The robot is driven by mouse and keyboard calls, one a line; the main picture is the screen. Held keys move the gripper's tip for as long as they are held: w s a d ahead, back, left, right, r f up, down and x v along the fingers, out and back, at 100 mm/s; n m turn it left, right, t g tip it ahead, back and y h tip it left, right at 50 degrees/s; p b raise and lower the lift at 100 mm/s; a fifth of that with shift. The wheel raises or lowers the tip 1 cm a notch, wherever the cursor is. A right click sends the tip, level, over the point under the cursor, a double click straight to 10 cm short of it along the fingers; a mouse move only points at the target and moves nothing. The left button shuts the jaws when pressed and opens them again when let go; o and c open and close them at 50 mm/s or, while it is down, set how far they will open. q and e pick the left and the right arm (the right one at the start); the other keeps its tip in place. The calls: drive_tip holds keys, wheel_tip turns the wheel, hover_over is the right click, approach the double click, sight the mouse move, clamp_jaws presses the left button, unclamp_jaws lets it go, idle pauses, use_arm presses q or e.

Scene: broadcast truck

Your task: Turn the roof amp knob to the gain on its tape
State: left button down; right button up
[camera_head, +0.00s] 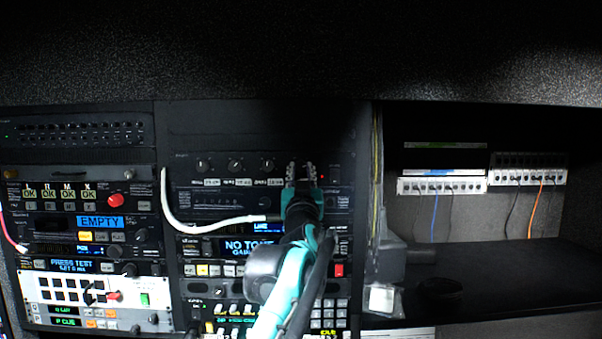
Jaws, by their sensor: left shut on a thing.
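A dark amp panel (220,164) in the middle rack carries a row of small round knobs. Three of them show clearly: the left knob (203,165), the second knob (235,165) and the third knob (267,165). White tape strips with handwriting, such as the left tape (211,182), sit below them; the writing is too small to read. My left gripper (301,173) reaches up from below to the right end of this row. Its fingers are shut on a knob there, which they hide, along with any tape below it. My right gripper is not in view.
A white cable (200,228) loops across the middle rack, left of my gripper. A rack of lit panels, one reading EMPTY (100,222), stands at left. At right is an open bay with patch strips (440,186) and a dark shelf.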

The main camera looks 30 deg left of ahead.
use_arm(q)
drive_tip(key=shift+m, duration=0.3)
drive_tip(key=m+h, duration=0.1)
drive_tip(key=m, duration=0.1)
drive_tip(key=m+t+h, duration=0.1)
drive_tip(key=m, duration=0.1)
drive_tip(key=shift+s+a+m+h, duration=0.1)
drive_tip(key=shift+a+m+h, duration=0.1)
drive_tip(key=shift+m+h, duration=0.15)
drive_tip(key=shift+a+r+m+h+p, duration=0.1)
drive_tip(key=shift+m+h+p, duration=0.45)
drive_tip(key=shift+m, duration=0.9)
drive_tip(key=shift+a+r+m+h+p, duration=0.1)
drive_tip(key=shift+m+h+p, duration=0.1)
drive_tip(key=shift+m+h, duration=0.9)
drive_tip(key=shift+d+m, duration=0.1)
drive_tip(key=shift+m, duration=0.5)
drive_tip(key=c, duration=1.3)
unclamp_jaws()
drive_tip(key=shift+o, duration=0.2)
drive_tip(key=shift+s+f, duration=0.1)
drive_tip(key=v, duration=1.2)
drive_tip(key=shift+f, duration=0.15)
